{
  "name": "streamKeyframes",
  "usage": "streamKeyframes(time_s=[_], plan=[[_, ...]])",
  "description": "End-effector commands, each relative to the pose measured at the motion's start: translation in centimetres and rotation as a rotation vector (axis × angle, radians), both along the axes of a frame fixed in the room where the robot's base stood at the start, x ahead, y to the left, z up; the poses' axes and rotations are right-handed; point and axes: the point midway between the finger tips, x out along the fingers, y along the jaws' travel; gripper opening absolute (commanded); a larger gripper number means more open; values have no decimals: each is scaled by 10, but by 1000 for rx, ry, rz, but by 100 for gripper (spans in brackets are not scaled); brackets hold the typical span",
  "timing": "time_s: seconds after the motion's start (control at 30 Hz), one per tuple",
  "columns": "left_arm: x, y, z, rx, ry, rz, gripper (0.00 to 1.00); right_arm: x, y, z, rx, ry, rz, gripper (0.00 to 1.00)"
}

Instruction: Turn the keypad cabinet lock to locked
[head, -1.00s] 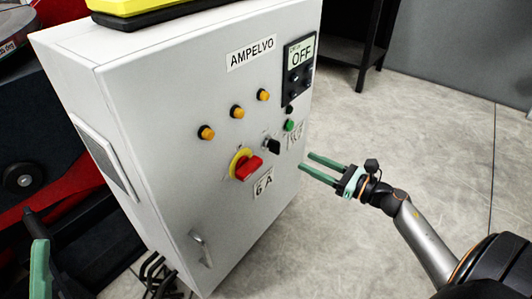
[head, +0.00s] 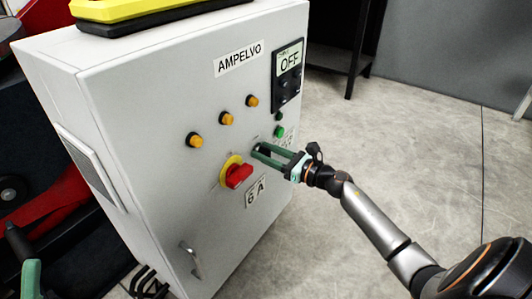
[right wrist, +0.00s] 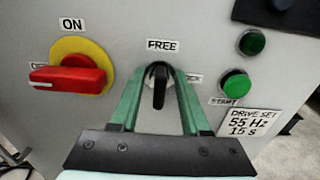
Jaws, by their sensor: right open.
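The lock is a black knob (right wrist: 159,86) on the cabinet front, below a FREE label (right wrist: 162,45). Its bar stands about upright in the right wrist view, in line with FREE. A second label to its right, partly hidden by a finger, ends in "CK". My right gripper (head: 262,152) is open, with its green fingers on either side of the knob; I cannot tell whether they touch it. In the head view the fingers largely hide the knob. A green finger of my left gripper (head: 31,277) shows at the lower left edge, away from the cabinet.
Left of the knob is a red switch handle (right wrist: 68,77) on a yellow plate. To its right are a dark button (right wrist: 252,42) and a green START button (right wrist: 236,84). The grey cabinet (head: 140,140) carries a panel reading OFF (head: 288,75). Open floor lies to the right.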

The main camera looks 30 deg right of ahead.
Motion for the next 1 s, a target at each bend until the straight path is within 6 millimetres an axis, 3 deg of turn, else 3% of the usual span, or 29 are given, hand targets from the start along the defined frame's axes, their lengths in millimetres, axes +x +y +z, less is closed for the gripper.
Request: streamKeyframes(time_s=[0.13,0.53,1.0], plan=[[0,0,0,0,1,0,50,0,0,0,1,0,0,45],[0,0,0,0,2,0,50,0,0,0,1,0,1,0],[0,0,0,0,2,0,50,-1,0,0,4,2,1,0]])
